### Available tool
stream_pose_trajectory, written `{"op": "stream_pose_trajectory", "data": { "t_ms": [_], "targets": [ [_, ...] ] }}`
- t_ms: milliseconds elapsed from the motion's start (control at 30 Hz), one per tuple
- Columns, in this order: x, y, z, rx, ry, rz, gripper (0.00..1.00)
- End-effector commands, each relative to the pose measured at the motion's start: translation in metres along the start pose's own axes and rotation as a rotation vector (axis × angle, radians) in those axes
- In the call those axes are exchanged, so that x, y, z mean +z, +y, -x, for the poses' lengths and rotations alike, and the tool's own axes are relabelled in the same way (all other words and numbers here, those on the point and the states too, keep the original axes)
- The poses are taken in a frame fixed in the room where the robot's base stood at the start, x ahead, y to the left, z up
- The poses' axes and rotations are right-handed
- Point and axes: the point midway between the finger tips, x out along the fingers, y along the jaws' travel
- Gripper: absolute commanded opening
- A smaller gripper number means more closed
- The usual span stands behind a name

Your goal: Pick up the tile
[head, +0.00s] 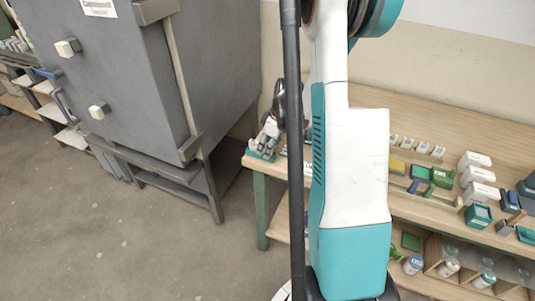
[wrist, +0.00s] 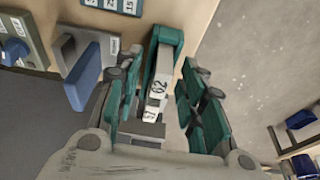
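In the wrist view, a grey tile (wrist: 160,72) with a white label reading 62 stands in a teal holder (wrist: 165,36). A second grey tile (wrist: 150,116), with a label that seems to read 57, is nearer the camera. My gripper (wrist: 158,82) is open, with one teal-padded finger on each side of these tiles. A gap shows on the right; on the left I cannot tell whether the finger touches. In the head view, the holder (head: 261,154) is at the left end of the wooden table, and my arm hides much of that area.
The wooden table (head: 460,138) carries several small tiles, white blocks (head: 480,175) and green boxes (head: 442,178) to the right. A large grey kiln (head: 130,70) stands left of the table. The floor (head: 130,240) in front is clear.

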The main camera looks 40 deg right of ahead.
Motion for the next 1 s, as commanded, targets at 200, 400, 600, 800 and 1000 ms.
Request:
{"op": "stream_pose_trajectory", "data": {
  "t_ms": [200,400,600,800,1000],
  "targets": [
    [0.0,0.0,0.001,0.0,0.0,0.0,0.14],
    [0.0,0.0,0.001,0.0,0.0,0.0,0.0],
    [0.0,0.0,0.002,0.0,0.0,0.0,0.0],
    [-0.003,0.0,0.01,0.0,0.0,0.0,0.0],
    [-0.011,0.0,0.039,0.0,0.0,0.0,0.0]
  ]
}}
